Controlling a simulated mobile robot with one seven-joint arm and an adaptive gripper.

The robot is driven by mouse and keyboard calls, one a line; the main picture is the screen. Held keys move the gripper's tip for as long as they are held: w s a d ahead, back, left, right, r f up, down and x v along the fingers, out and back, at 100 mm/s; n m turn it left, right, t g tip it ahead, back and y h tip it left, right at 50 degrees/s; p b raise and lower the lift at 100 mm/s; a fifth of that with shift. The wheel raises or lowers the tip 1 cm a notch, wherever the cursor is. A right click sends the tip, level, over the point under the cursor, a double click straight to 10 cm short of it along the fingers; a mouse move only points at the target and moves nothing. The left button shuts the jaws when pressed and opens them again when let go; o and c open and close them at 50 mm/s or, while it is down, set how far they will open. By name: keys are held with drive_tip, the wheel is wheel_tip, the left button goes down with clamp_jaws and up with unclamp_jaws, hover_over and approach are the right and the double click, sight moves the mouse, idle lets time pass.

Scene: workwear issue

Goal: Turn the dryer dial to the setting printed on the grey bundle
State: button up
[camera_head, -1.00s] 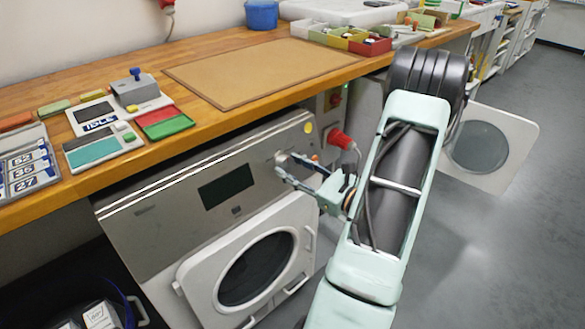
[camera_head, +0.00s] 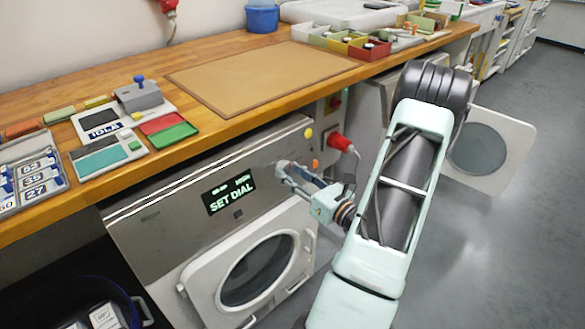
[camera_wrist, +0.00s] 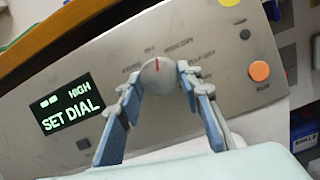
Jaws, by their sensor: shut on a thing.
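The dryer (camera_head: 165,235) is a grey-fronted machine under the wooden counter, with a round door. Its dial (camera_wrist: 157,78) is a round silver knob with a red mark pointing up, near the top label; the printed labels around it are blurred. My gripper (camera_wrist: 159,80) is shut on the dial, one finger on each side. In the head view my gripper (camera_head: 283,171) covers most of the dial. The display (camera_head: 229,195) reads SET DIAL, with HIGH above it. Pale bundles (camera_head: 104,317) with printed labels sit low at the left; I cannot tell which is the grey one.
An orange button (camera_wrist: 259,71) and a yellow disc (camera_head: 308,133) are close to the dial. A red plug (camera_head: 340,141) sits right of the panel. The counter edge runs just above. A second machine's door (camera_head: 488,150) stands open at the right.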

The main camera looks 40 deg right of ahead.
drive_tip(key=m+p, duration=0.1)
drive_tip(key=m, duration=0.1)
drive_tip(key=m+h+p, duration=0.1)
drive_tip(key=m+p, duration=0.1)
drive_tip(key=shift+a+r+h, duration=0.1)
drive_tip(key=shift+a+h, duration=0.1)
drive_tip(key=shift+h, duration=0.1)
drive_tip(key=shift+m+h+p, duration=0.3)
drive_tip(key=shift+m+p, duration=0.1)
drive_tip(key=shift+m, duration=0.5)
drive_tip(key=shift+f, duration=0.2)
drive_tip(key=o, duration=1.2)
drive_tip(key=shift+c, duration=0.2)
drive_tip(key=shift+r, duration=0.1)
drive_tip(key=s, duration=1.2)
drive_tip(key=shift+a, duration=0.35)
